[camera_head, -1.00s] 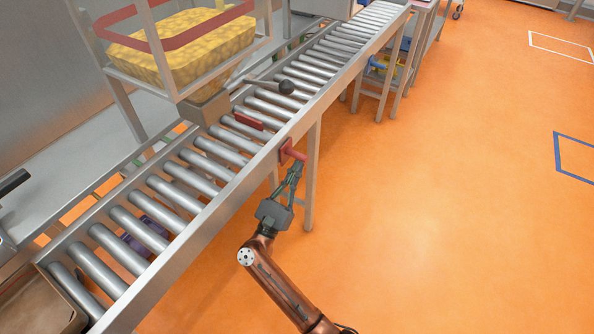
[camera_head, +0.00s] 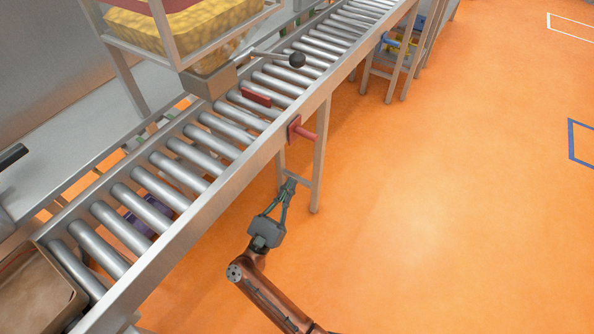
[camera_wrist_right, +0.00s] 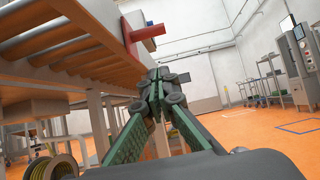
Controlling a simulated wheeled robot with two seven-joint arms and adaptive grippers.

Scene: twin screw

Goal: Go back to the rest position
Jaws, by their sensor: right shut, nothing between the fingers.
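My right gripper (camera_head: 288,187) is shut and empty, below and in front of the roller conveyor's near rail, beside a conveyor leg. In the right wrist view its green-grey fingers (camera_wrist_right: 160,82) meet at the tips with nothing between them. The red handle (camera_head: 302,131) sticks out from the conveyor's near side rail, above and apart from the gripper. It also shows in the right wrist view as a red plate and peg (camera_wrist_right: 143,34) ahead of the fingers. My left gripper shows in neither view.
The roller conveyor (camera_head: 190,222) runs diagonally across the left. A hopper with yellow contents (camera_head: 180,32) and a black-knobbed lever (camera_head: 297,60) stand over it. A brown tray (camera_head: 38,295) is at the lower left. The orange floor (camera_head: 440,200) at right is clear.

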